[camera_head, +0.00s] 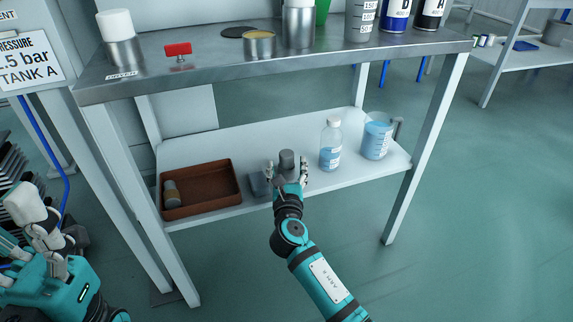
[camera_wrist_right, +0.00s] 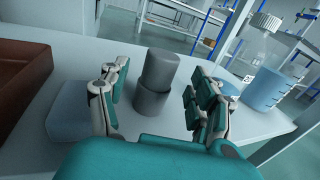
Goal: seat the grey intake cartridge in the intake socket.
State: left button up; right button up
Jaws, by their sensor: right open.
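A grey cylinder (camera_head: 286,160), which looks like the intake cartridge, stands upright on the lower shelf. In the right wrist view the grey cylinder (camera_wrist_right: 157,75) has a lighter top and a darker, slightly wider base. My right gripper (camera_head: 287,172) is open, with its fingers on both sides of the cylinder and visible gaps to it. My left gripper (camera_head: 45,232) is at the far left, away from the shelves; its finger opening is unclear. A metal cup holding a white cylinder (camera_head: 118,30) stands at the top shelf's left end, above a small label. I cannot tell whether this is the intake socket.
A brown tray (camera_head: 227,164) holding a small cylinder and a grey block (camera_head: 258,186) lie left of my right gripper. A bottle (camera_head: 330,150) and a blue-filled jug (camera_head: 377,138) stand to its right. The top shelf (camera_head: 220,60) overhangs behind, with a red-handled part (camera_head: 178,49) and cans.

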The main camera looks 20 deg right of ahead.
aim_at(287, 163)
jog(key=shift+b+x, duration=0.5)
jog(key=shift+x, duration=1.35)
jog(key=shift+c, duration=0.4)
grip_shut()
